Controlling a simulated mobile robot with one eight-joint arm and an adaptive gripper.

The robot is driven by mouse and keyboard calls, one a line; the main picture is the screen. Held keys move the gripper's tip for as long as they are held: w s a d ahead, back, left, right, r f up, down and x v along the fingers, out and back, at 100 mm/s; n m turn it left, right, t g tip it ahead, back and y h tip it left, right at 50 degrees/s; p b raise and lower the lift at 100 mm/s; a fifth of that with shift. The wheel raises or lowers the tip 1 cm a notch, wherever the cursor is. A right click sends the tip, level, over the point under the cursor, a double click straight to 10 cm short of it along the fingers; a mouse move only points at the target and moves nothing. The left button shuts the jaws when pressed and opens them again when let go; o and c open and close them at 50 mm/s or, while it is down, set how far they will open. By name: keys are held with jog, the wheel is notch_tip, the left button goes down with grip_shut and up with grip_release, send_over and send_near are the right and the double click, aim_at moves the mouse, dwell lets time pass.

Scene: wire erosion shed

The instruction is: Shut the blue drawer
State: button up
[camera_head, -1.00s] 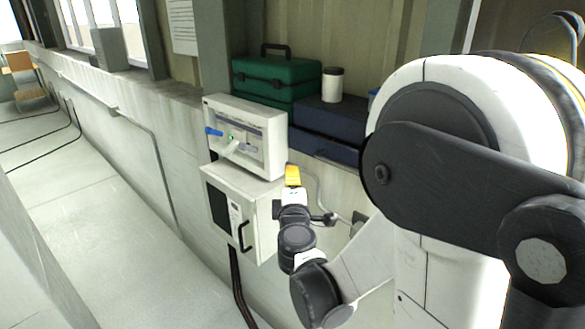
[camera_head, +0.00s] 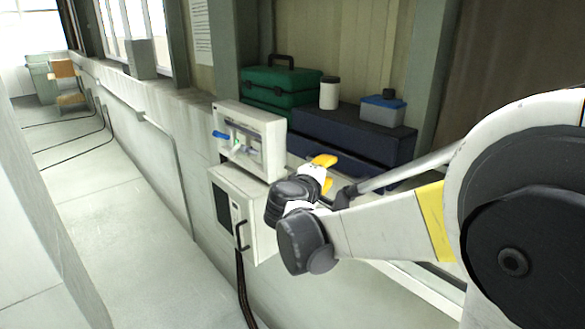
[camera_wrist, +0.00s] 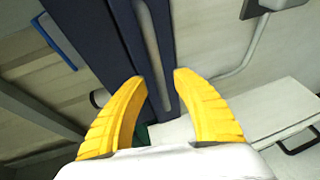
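The dark blue drawer unit (camera_head: 345,133) stands on the ledge against the wall, right of a green case. Its lower front sticks out a little; how far the drawer is open I cannot tell. In the wrist view a dark blue surface (camera_wrist: 116,35) with a long grey handle bar (camera_wrist: 152,50) lies ahead of my fingers. My gripper (camera_wrist: 160,77) is open and empty, its yellow fingers spread to either side of the bar's lower part in the picture. Contact cannot be seen. In the head view my gripper (camera_head: 325,170) is in front of the unit's lower left part.
A green case (camera_head: 280,84), a white jar with a dark lid (camera_head: 329,94) and a blue-lidded box (camera_head: 382,112) stand on or beside the unit. A white control box (camera_head: 250,140) and a white cabinet (camera_head: 232,212) with a black handle are left of my gripper.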

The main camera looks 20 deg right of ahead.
jog(key=shift+x, duration=1.1)
grip_shut()
jog(key=shift+w+d, duration=0.2)
jog(key=shift+d, duration=0.45)
jog(key=shift+w+d, duration=0.2)
jog(key=shift+d, duration=0.45)
grip_release()
send_near(337, 165)
jog(key=v, duration=0.3)
jog(key=shift+s+r, duration=0.25)
jog(key=shift+s, duration=0.15)
